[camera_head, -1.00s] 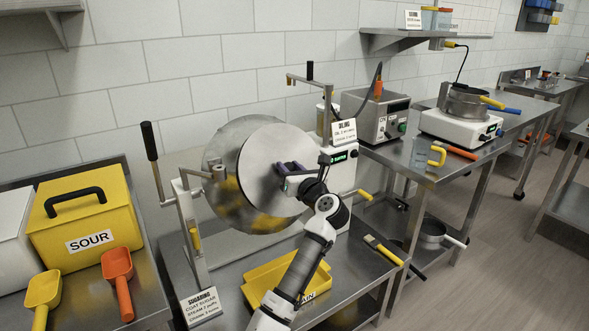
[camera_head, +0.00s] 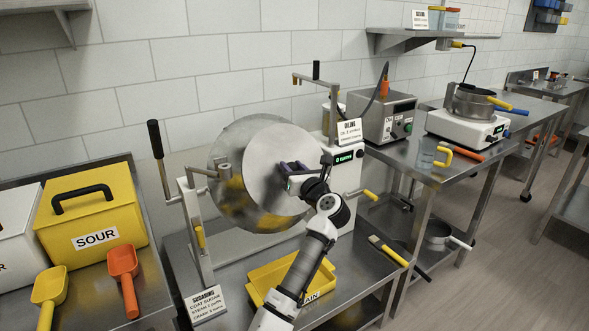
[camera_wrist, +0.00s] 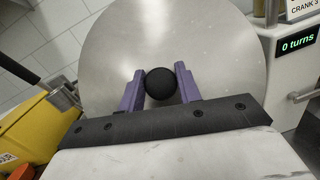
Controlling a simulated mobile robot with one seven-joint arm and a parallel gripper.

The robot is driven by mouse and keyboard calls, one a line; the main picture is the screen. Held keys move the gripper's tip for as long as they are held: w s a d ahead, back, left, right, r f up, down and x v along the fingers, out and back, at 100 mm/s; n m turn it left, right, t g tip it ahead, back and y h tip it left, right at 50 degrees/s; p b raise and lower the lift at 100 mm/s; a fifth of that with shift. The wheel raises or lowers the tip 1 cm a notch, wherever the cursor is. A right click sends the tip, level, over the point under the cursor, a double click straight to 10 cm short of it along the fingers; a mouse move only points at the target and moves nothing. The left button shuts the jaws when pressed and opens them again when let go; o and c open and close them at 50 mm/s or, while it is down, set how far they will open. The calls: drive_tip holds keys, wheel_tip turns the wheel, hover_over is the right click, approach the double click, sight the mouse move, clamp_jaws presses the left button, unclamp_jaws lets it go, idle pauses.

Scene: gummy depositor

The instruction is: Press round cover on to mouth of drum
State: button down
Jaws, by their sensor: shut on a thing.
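The round cover (camera_head: 268,165) is a flat grey metal disc held upright and a little tilted in front of the drum. The drum (camera_head: 228,200) is a larger round metal body behind it; its left part shows, with a yellowish patch low on it. The cover overlaps the drum's right part and hides most of the mouth. In the wrist view the cover (camera_wrist: 205,50) fills the middle, with a black ball knob (camera_wrist: 161,83) at its centre. My gripper (camera_head: 292,174) has purple fingers, also in the wrist view (camera_wrist: 160,88), shut on the knob. Whether cover and drum touch cannot be told.
A metal bracket with a black-handled lever (camera_head: 156,145) stands left of the drum. A white machine with a display (camera_head: 345,158) stands right. A yellow tray (camera_head: 285,280) lies below my arm. A yellow SOUR bin (camera_head: 92,215) and scoops are at left.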

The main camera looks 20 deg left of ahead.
drive_tip(key=shift+r, duration=0.1)
drive_tip(key=c, duration=1)
unclamp_jaws()
drive_tip(key=shift+c, duration=0.2)
drive_tip(key=shift+o, duration=0.7)
drive_tip(key=b+v, duration=0.3)
drive_tip(key=v, duration=1)
drive_tip(key=shift+s+d, duration=0.3)
drive_tip(key=shift+d, duration=0.05)
